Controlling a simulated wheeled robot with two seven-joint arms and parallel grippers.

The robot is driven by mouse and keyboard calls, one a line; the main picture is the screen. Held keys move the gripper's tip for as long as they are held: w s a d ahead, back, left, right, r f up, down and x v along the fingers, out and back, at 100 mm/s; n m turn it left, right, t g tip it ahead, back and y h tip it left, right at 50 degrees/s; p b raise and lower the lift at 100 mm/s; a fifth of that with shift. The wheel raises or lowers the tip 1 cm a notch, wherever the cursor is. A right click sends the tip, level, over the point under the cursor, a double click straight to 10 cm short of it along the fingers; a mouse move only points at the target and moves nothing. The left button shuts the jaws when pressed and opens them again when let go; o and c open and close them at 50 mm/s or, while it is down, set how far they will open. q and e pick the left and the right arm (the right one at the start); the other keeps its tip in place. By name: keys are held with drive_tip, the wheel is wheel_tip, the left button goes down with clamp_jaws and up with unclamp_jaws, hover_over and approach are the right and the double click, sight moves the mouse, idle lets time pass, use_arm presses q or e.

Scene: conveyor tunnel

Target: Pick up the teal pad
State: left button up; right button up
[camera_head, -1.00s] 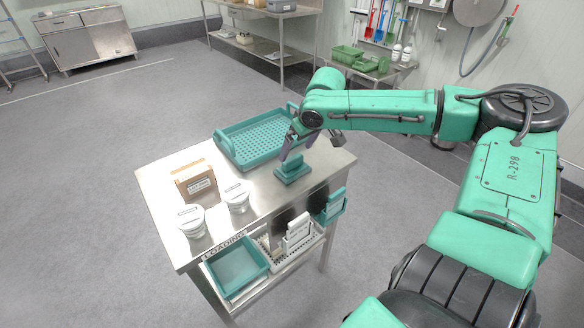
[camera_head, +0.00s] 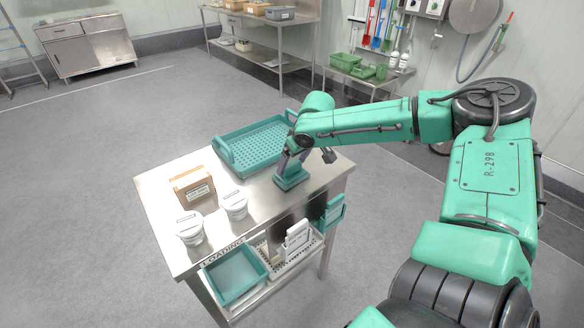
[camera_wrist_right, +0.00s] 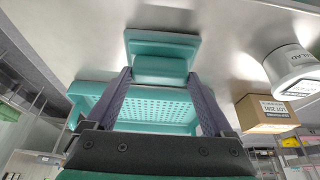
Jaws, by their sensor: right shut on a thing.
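The teal pad (camera_head: 291,181), a flat base with a raised block-like grip, is at the right part of the steel table (camera_head: 265,197), upright. My right gripper (camera_head: 291,162) comes down over it from above. In the right wrist view the gripper's two fingers (camera_wrist_right: 159,76) are on either side of the grip of the pad (camera_wrist_right: 162,46), shut on it. I cannot tell whether the base touches the tabletop or is slightly above it. My left gripper is not in view.
A perforated teal tray (camera_head: 258,143) stands just behind the pad. A cardboard box (camera_head: 192,186) and two white tubs (camera_head: 235,207) stand at the left.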

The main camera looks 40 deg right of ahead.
sight(293, 166)
wheel_tip(293, 166, up, 20)
drive_tip(key=shift+p, duration=0.45)
